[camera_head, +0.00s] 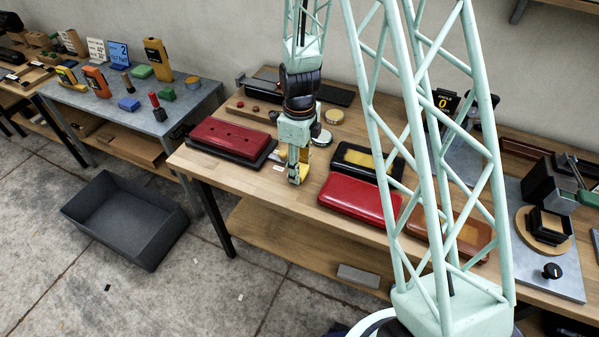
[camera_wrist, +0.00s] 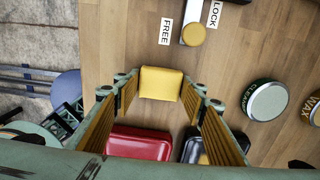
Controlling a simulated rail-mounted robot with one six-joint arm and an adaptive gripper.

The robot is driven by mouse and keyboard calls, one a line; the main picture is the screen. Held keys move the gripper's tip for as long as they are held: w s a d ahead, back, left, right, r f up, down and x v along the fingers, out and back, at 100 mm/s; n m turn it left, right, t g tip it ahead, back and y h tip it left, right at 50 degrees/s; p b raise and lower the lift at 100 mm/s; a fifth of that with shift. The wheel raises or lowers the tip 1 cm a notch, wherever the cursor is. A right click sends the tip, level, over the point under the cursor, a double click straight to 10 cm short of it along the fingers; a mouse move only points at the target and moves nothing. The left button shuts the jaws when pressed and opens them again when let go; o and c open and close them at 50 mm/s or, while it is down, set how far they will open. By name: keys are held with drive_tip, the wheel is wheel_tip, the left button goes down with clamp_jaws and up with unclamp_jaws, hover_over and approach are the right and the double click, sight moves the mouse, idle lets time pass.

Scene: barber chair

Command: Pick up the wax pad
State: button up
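A yellow block with rounded corners, which I take for the wax pad (camera_wrist: 162,83), sits between my fingertips in the wrist view. Both fingertips appear to press against its sides. In the head view my gripper (camera_head: 298,175) points down over the left part of the wooden table (camera_head: 265,205), and only a little yellow of the pad (camera_head: 304,175) shows beside the fingers. I cannot tell whether the pad rests on the table or hangs just above it.
A red-lidded case (camera_head: 230,136) lies left of my gripper. A red case (camera_head: 360,197) and a black case with yellow inside (camera_head: 345,159) lie to its right. The wrist view shows a cleaner tin (camera_wrist: 268,100), a wax tin (camera_wrist: 313,108) and a yellow knob (camera_wrist: 193,35) between FREE and LOCK labels.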

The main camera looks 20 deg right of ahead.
sight(300, 162)
drive_tip(key=shift+r, duration=0.1)
drive_tip(key=shift+c, duration=0.4)
drive_tip(key=shift+r, duration=1.6)
drive_tip(key=shift+s+r, duration=0.1)
drive_tip(key=shift+s, duration=0.1)
drive_tip(key=s, duration=0.5)
drive_tip(key=s+r, duration=0.1)
drive_tip(key=s, duration=0.4)
drive_tip(key=s+a, duration=0.1)
drive_tip(key=s, duration=0.4)
drive_tip(key=shift+s+r, duration=0.2)
drive_tip(key=shift+s, duration=0.1)
drive_tip(key=shift+o, duration=0.2)
drive_tip(key=shift+w, duration=0.2)
